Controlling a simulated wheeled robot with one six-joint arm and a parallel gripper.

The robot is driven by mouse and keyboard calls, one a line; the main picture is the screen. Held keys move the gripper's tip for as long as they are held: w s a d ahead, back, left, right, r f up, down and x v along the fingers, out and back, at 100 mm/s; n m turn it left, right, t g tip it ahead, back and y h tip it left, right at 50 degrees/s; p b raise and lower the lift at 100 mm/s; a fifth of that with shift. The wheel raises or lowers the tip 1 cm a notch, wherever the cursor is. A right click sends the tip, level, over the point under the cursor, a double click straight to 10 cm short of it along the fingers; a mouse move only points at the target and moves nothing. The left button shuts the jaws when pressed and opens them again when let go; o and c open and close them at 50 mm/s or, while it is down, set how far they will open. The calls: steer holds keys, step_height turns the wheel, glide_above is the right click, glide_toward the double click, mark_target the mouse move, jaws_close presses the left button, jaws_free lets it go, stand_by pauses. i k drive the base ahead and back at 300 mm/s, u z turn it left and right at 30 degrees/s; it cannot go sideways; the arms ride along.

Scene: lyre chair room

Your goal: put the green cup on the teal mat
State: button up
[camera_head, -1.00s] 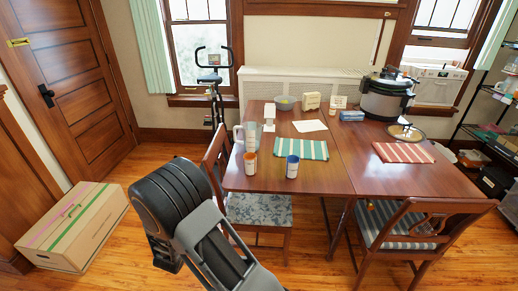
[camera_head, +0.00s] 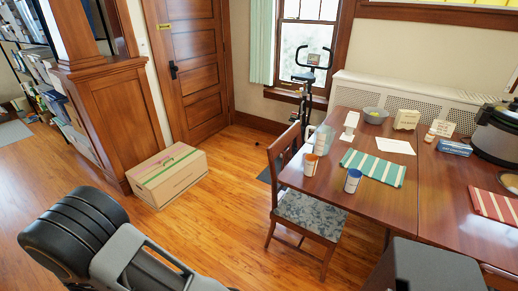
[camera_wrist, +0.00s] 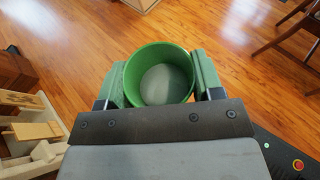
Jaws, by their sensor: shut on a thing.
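My gripper (camera_wrist: 160,80) shows in the wrist view, shut on the green cup (camera_wrist: 161,52). The cup is round and open at the top, and its inside looks empty. Its rim faces the camera, with one finger at each side, and wooden floor shows behind it. The teal mat (camera_head: 373,167) is a teal and white striped cloth lying flat on the table at the right of the head view.
A cardboard box (camera_head: 167,175) lies by the door. The floor between box and chair is clear.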

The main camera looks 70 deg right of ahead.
mark_target(358, 164)
steer(key=k, duration=1.3)
steer(key=z, duration=1)
